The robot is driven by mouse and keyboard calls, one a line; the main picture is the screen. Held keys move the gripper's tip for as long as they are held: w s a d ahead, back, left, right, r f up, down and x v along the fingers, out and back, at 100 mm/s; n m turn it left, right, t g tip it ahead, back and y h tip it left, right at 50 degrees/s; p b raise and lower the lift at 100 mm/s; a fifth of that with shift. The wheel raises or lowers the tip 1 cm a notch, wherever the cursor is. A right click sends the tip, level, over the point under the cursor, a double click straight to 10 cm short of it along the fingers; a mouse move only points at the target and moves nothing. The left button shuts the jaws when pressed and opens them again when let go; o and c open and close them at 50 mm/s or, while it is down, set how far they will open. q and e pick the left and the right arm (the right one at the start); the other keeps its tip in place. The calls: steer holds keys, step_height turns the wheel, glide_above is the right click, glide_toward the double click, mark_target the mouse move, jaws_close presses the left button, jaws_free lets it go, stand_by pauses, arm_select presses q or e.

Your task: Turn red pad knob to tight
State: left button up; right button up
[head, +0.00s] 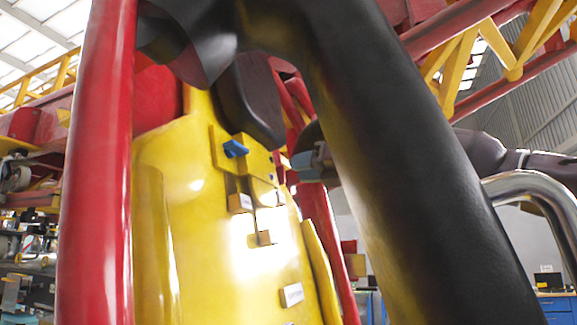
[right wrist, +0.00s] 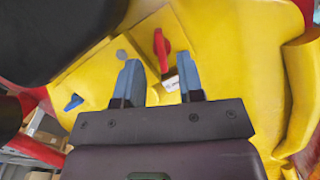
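The red pad knob (right wrist: 162,46) sits on a yellow panel (right wrist: 215,45) in the right wrist view. Its handle points roughly up and down in that picture. My right gripper (right wrist: 158,64) is open, its two blue fingers apart and empty. The knob shows in line with the gap between the fingertips, just beyond them. I cannot tell whether the fingers touch the panel. In the head view my right gripper (head: 299,161) comes in from the right beside the yellow panel (head: 155,150); the red knob cannot be made out there. My left gripper is not in view.
A blue knob (head: 235,149) sits on the same panel, also seen in the right wrist view (right wrist: 73,102). A thick black padded bar (head: 405,150) and a red post (head: 95,170) stand close in front.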

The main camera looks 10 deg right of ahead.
mark_target(280, 169)
steer(key=shift+p+x, duration=0.5)
steer(key=shift+x, duration=1.25)
jaws_close()
